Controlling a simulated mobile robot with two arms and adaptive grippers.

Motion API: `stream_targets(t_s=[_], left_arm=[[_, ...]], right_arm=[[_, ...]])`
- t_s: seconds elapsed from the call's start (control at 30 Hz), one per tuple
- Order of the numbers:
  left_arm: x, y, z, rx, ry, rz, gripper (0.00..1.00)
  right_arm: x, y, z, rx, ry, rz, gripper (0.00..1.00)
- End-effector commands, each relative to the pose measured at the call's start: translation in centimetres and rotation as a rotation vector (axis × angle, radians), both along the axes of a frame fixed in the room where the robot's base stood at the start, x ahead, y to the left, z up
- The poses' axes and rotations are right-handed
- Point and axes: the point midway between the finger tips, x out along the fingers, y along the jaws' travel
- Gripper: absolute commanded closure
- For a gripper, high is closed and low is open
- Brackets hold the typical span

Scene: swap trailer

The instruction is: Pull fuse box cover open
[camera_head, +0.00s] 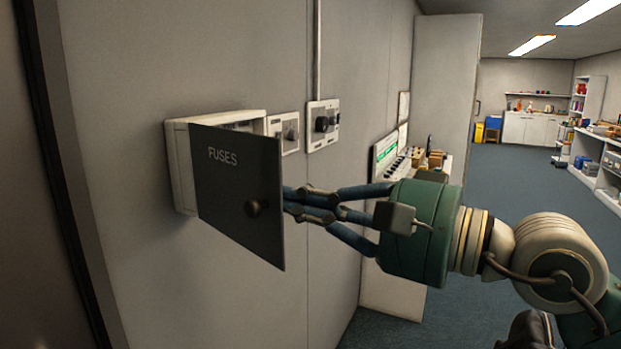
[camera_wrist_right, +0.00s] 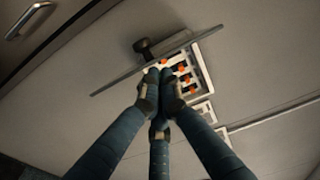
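The fuse box (camera_head: 181,168) is a pale box on the grey wall. Its dark cover (camera_head: 228,180), marked "FUSES", is swung partly open toward me, with a round knob (camera_head: 254,208) on its outer face. My right gripper (camera_head: 290,203) has its fingers at the free edge of the cover, on the inner side; the cover hides part of the fingertips. In the right wrist view the fingertips (camera_wrist_right: 158,80) are close together in front of the open box, with orange and white fuses (camera_wrist_right: 183,74) behind them. The knob (camera_wrist_right: 143,46) shows beyond the cover, apart from the fingers. My left gripper is not seen.
Two wall switch plates (camera_head: 322,125) are just right of the fuse box. A tall cabinet (camera_head: 443,85) and a control panel (camera_head: 390,157) stand farther along the wall. Shelves (camera_head: 595,165) line the far right. The blue floor (camera_head: 510,185) between is open.

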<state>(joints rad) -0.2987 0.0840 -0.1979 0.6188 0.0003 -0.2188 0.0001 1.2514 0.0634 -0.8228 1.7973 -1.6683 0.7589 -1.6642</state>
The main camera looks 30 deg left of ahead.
Motion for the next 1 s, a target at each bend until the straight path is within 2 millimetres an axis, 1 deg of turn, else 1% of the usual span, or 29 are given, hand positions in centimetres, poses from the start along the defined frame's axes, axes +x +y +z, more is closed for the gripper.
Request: stream_targets(t_s=[0.17, 0.3, 0.4, 0.5, 0.63, 0.87, 0.97, 1.0], left_arm=[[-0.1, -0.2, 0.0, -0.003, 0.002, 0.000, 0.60], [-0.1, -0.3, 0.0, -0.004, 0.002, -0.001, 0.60], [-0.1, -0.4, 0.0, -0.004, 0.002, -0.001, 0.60], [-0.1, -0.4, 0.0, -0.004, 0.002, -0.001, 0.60], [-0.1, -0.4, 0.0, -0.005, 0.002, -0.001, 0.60], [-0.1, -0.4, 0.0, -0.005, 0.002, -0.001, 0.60], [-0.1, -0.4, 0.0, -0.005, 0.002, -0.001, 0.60], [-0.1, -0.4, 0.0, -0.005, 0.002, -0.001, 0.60]], right_arm=[[0.3, -3.3, 0.0, 0.000, -0.001, -0.004, 1.00], [0.4, -6.4, -0.1, -0.001, 0.001, -0.003, 1.00], [0.4, -8.3, -0.1, -0.001, 0.000, -0.004, 1.00], [0.5, -9.8, -0.1, 0.000, 0.001, -0.002, 1.00], [0.4, -10.9, 0.0, 0.000, 0.000, -0.001, 1.00], [0.2, -11.2, 0.1, 0.019, 0.026, 0.007, 1.00], [-0.2, -11.7, 1.3, 0.128, 0.175, 0.040, 1.00], [-0.3, -12.3, 2.2, 0.206, 0.282, 0.063, 1.00]])
